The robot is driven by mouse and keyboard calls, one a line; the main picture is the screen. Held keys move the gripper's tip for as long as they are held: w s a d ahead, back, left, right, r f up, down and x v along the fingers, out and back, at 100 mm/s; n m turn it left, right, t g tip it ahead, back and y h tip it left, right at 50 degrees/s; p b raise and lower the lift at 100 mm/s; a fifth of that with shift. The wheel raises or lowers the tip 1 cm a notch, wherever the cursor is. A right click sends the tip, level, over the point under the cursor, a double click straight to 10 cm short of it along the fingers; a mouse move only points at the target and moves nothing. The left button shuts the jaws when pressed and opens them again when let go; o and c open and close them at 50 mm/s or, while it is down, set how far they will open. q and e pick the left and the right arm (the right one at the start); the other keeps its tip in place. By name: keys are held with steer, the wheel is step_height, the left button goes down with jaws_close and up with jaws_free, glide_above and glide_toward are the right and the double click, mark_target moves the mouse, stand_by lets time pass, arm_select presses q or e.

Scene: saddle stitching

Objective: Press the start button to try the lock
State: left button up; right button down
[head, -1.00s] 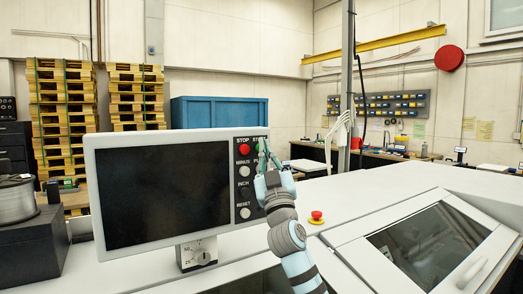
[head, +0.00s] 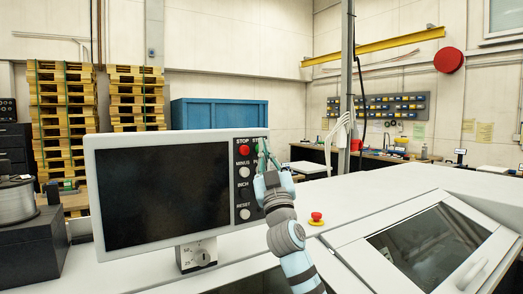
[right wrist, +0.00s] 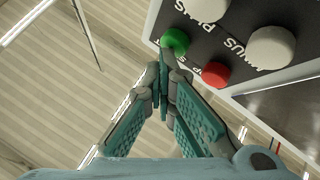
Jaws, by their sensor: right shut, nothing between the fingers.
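The control panel (head: 180,190) stands upright with a dark screen and a column of buttons on its right side. The green start button (head: 257,148) is at the top right of that column, partly hidden by my right gripper (head: 264,143). The red stop button (head: 244,150) is to its left. In the right wrist view, the green button (right wrist: 176,40) and the red button (right wrist: 215,73) show clearly. My right gripper is shut and empty, its tips (right wrist: 165,70) at the green button's edge; I cannot tell whether they touch. My left gripper is out of view.
Below are the white minus button (head: 243,172) and reset button (head: 245,213). A red emergency stop (head: 316,217) sits on the white machine top (head: 370,195). A windowed cover (head: 420,245) is at right. A wire spool (head: 17,203) is at left.

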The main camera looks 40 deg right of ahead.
steer(key=shift+s, duration=0.7)
steer(key=shift+a, duration=0.1)
steer(key=shift+s+a+b, duration=0.15)
steer(key=shift+s, duration=1.1)
steer(key=shift+s+a+b, duration=0.1)
steer(key=shift+s+b, duration=0.05)
steer(key=shift+s, duration=1.1)
